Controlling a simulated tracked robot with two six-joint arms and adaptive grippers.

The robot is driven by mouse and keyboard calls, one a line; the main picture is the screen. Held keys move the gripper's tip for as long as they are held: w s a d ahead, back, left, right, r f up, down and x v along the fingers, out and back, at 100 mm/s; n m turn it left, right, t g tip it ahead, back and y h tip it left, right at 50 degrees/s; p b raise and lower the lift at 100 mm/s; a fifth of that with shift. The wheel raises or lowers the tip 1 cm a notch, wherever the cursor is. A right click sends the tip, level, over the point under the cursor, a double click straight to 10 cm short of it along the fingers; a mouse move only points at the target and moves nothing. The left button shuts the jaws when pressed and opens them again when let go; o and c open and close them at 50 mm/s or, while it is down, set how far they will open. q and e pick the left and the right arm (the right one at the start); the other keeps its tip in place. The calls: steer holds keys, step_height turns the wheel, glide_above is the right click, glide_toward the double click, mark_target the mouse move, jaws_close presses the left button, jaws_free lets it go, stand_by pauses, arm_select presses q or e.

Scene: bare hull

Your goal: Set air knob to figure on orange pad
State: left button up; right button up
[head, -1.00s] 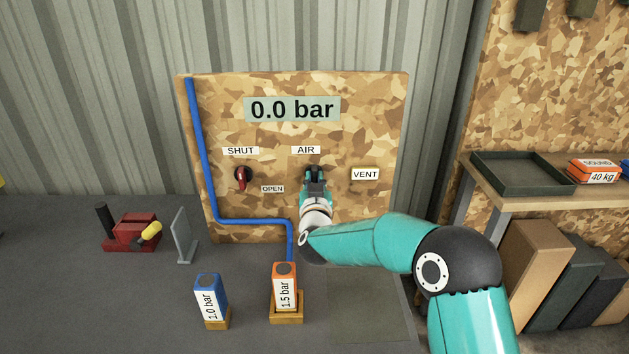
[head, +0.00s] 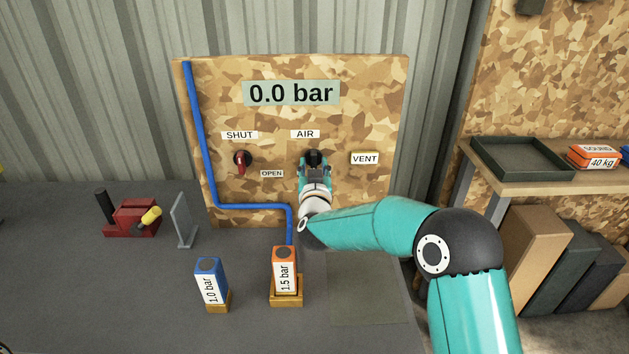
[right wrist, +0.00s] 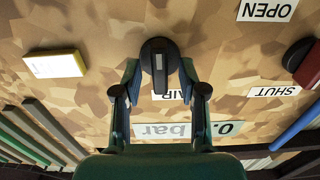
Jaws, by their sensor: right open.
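The black air knob (head: 313,158) is on the wooden panel under the AIR label; it also shows in the right wrist view (right wrist: 160,58). My right gripper (head: 314,170) is in front of it. In the right wrist view my right gripper (right wrist: 160,75) is open, with a finger on either side of the knob; contact is not clear. The orange pad (head: 285,270) stands on a wooden base on the bench and reads 1.5 bar. The display (head: 291,93) reads 0.0 bar. My left gripper is not in view.
A blue pad (head: 211,283) reading 1.0 bar stands left of the orange one. A red-handled valve (head: 242,161) sits between SHUT and OPEN labels. A VENT plate (head: 365,158) is right of the knob. A blue pipe (head: 250,206) runs down the panel.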

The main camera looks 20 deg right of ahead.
steer(key=v, duration=1.1)
steer(key=shift+s, duration=0.25)
steer(key=shift+a, duration=0.1)
